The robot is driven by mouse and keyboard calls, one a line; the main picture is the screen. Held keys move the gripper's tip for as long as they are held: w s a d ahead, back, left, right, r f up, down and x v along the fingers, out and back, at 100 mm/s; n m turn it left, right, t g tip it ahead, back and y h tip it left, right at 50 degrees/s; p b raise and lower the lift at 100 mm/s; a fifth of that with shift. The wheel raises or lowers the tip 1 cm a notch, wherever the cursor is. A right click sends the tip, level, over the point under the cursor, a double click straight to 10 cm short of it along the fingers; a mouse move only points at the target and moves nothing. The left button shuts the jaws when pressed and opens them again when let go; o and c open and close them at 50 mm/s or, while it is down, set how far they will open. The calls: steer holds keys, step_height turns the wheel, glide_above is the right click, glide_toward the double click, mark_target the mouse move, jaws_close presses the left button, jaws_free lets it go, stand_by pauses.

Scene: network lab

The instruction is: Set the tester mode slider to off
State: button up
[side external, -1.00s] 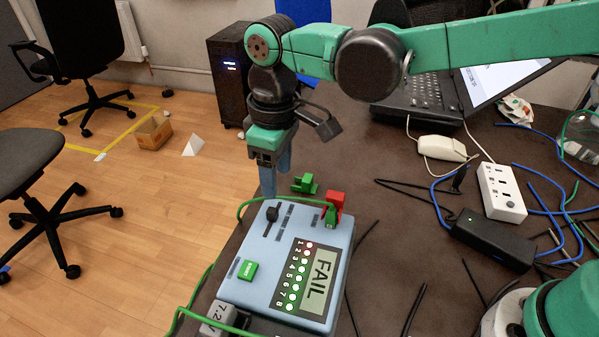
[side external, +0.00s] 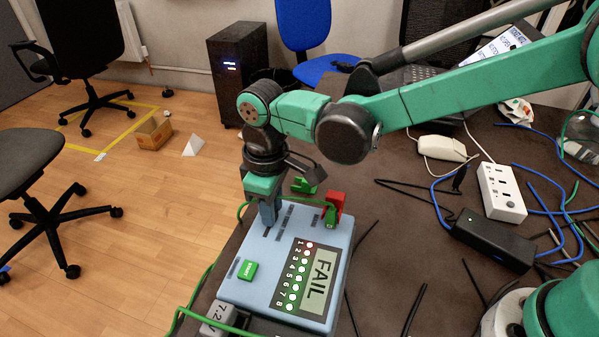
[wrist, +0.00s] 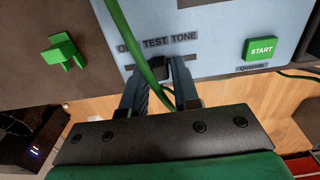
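The blue tester (side external: 250,290) lies on the dark table, its screen (side external: 317,281) reading FAIL. Its dark mode slider knob (wrist: 161,66) shows in the wrist view below the labels OFF, TEST and TONE, near TEST. The green cable partly covers OFF. My gripper (side external: 268,222) points down at the tester's slider; in the wrist view its fingertips (wrist: 160,76) stand on either side of the knob. I cannot tell whether they press on it. In the side view my fingers hide the knob.
A green cable (wrist: 132,42) runs across the tester beside my fingers. The green START button (wrist: 261,49) is to the right in the wrist view. A green clip-like part (wrist: 63,52) lies on the table. A red block (side external: 334,201) stands at the tester's back edge.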

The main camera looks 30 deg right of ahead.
jaws_close()
stand_by(1.1)
